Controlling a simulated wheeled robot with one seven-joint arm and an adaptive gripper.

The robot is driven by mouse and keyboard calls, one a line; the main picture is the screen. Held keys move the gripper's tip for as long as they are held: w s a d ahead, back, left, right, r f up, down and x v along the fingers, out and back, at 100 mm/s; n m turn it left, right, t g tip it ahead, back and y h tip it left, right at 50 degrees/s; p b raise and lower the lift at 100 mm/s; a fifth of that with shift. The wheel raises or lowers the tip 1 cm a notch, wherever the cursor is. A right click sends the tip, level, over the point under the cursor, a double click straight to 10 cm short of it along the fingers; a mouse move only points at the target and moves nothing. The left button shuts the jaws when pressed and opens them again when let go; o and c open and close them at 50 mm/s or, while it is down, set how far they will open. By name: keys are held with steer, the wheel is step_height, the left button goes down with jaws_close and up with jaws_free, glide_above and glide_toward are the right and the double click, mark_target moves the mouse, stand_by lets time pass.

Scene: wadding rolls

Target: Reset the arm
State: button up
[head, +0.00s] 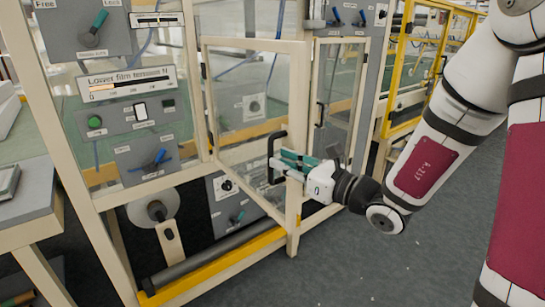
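My arm comes in from the right, and its gripper (280,157) is at the black handle (271,150) of a glazed, cream-framed door (297,100). The door stands swung open, out from the machine. The gripper has a white body and green-and-white fingers, which overlap the handle in the picture. I cannot tell whether the fingers are closed on the handle or only beside it.
The machine's control panels (125,120) with knobs and switches are at left. A roll (152,209) and a yellow-edged sill (215,265) are below. A grey-topped table (30,195) stands far left, a yellow-framed guard (405,65) behind. The grey floor (390,270) is clear at front right.

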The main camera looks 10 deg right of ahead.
steer(key=shift+s+d, duration=0.4)
steer(key=shift+s, duration=0.15)
steer(key=s+a+n+g, duration=0.6)
steer(key=s+n, duration=0.3)
steer(key=s+a+n+g, duration=0.6)
steer(key=s+n, duration=0.2)
steer(key=s, duration=0.1)
steer(key=s+d+f+n+g+h, duration=0.1)
steer(key=s+d+n+h, duration=0.4)
steer(key=s+n, duration=0.15)
steer(key=s+d+r+n+t+h, duration=0.1)
steer(key=d+r+n+t+h, duration=0.2)
steer(key=d, duration=0.6)
steer(key=shift+s+d+r+n+h, duration=0.3)
steer(key=shift+d+r+n+h, duration=0.1)
steer(key=shift+n+h, duration=0.85)
